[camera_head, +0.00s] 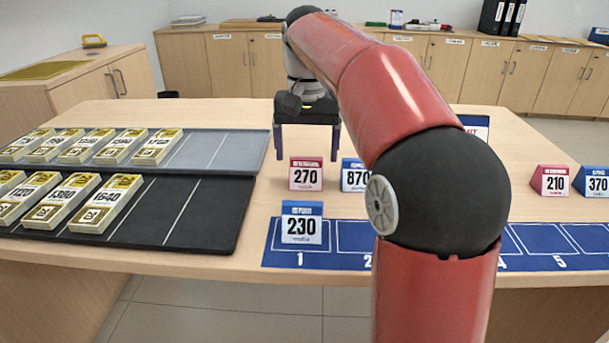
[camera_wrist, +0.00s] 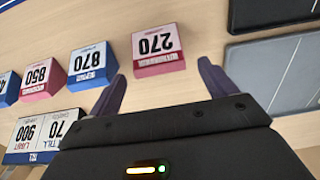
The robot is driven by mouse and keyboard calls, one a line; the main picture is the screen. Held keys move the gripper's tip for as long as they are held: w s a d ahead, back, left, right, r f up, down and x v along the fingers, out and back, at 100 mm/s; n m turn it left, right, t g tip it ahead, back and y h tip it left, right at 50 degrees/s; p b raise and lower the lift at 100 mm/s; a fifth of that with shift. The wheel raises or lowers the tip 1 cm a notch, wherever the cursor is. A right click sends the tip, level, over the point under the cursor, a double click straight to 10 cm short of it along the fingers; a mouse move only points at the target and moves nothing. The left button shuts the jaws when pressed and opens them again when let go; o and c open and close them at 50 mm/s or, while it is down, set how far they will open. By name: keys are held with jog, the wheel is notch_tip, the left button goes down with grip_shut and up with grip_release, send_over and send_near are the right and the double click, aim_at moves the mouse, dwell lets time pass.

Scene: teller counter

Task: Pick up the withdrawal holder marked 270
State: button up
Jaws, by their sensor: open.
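The withdrawal holder marked 270 (camera_head: 306,174) is a small wedge with a white face and a red top band. It stands on the wooden counter behind the blue holder marked 230 (camera_head: 301,229). My gripper (camera_head: 307,152) is open and empty, pointing down just behind and above it. In the wrist view the 270 holder (camera_wrist: 158,47) appears upside down, just beyond the gap between the two spread fingers (camera_wrist: 162,72). Neither finger visibly touches it.
A blue holder marked 870 (camera_head: 355,175) stands close to the right of 270. A pink holder marked 850 (camera_wrist: 42,79) shows in the wrist view. Holders 210 (camera_head: 550,180) and 370 (camera_head: 592,181) stand far right. Dark trays (camera_head: 205,215) with banknote stacks lie left.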

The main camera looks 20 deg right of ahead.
aim_at(306, 163)
notch_tip(306, 163, down, 4)
jog(key=shift+r+b, duration=0.1)
jog(key=shift+b, duration=0.2)
jog(key=c, duration=1.1)
jog(key=shift+r, duration=0.1)
